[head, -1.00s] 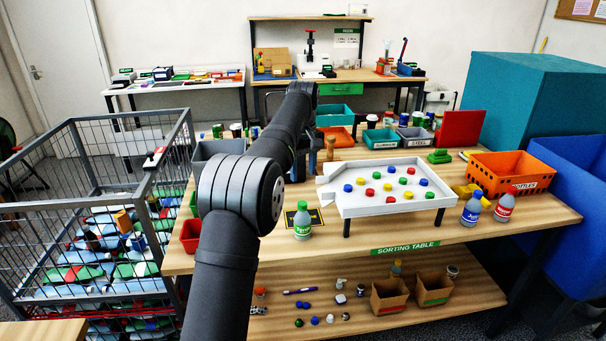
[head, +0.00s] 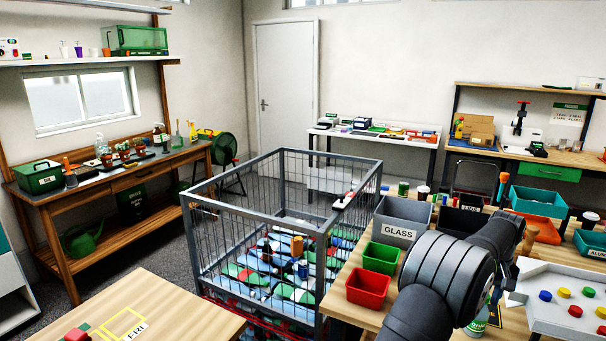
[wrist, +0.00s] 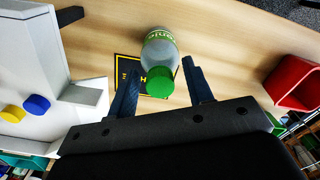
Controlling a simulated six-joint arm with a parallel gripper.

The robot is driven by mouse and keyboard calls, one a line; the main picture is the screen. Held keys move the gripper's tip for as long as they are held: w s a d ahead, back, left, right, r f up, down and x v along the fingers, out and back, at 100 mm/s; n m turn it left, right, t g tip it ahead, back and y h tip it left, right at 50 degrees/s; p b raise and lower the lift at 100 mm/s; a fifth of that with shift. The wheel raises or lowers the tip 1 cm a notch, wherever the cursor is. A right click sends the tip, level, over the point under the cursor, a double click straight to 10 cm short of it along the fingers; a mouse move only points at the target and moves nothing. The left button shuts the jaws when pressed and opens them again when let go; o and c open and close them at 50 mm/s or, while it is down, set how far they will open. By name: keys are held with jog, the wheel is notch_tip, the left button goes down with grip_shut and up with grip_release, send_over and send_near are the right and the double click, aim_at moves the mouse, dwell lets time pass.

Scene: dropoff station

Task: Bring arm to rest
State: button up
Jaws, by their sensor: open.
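My gripper (wrist: 161,66) shows in the wrist view, with its two dark blue fingers apart. A grey bottle with a green cap and green label (wrist: 160,50) is seen between and beyond the fingers, and neither finger visibly presses on it. It stands on a dark mat with a yellow border (wrist: 123,68). In the head view the bottle (head: 478,324) is mostly hidden behind my arm at the lower right. My gripper is hidden there too.
The white tray with coloured caps (head: 545,318) stands right of my arm. Red (head: 367,289) and green (head: 381,258) bins and a grey GLASS bin (head: 398,234) stand left of it. A wire cage of waste (head: 322,235) stands beside the table.

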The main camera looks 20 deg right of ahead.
jog(key=shift+r, duration=1.9)
